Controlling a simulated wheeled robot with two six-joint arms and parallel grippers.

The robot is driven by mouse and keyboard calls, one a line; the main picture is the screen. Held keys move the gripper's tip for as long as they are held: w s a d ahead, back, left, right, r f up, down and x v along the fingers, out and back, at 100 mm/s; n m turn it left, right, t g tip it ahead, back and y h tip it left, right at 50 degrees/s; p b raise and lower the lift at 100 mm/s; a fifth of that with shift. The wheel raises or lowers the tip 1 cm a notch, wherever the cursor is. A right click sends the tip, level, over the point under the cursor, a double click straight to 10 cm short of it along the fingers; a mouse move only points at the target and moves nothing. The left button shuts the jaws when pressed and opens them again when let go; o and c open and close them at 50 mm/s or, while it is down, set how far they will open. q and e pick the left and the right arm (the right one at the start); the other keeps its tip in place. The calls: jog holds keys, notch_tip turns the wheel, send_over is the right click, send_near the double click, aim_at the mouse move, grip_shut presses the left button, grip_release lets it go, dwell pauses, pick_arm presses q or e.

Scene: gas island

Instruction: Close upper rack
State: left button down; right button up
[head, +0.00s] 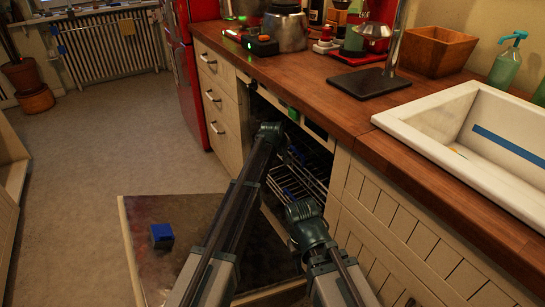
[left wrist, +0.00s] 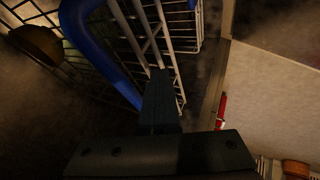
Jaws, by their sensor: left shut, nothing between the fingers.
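The open dishwasher shows in the head view under the counter, its door (head: 141,262) lowered over the floor. Wire racking (head: 312,182) shows inside the opening, partly behind my arms; I cannot tell there how far the upper rack is out. In the left wrist view, a wire rack (left wrist: 178,75) with a thick blue rim (left wrist: 92,45) is close. My left gripper (left wrist: 160,75) is shut and empty beside these wires; contact is unclear. In the head view, its fingers are hidden at the opening. My right gripper (head: 303,210) is in front of the racking; its finger state is unclear.
A small blue block (head: 162,236) lies on the lowered door. The wooden counter (head: 330,98) overhangs the opening. Drawers (head: 216,100) and a red fridge (head: 183,75) stand to the left, panelled cabinets (head: 400,220) to the right. The floor (head: 100,140) on the left is clear.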

pick_arm(q)
jog(key=shift+w+d, duration=0.35)
jog(key=shift+d, duration=0.15)
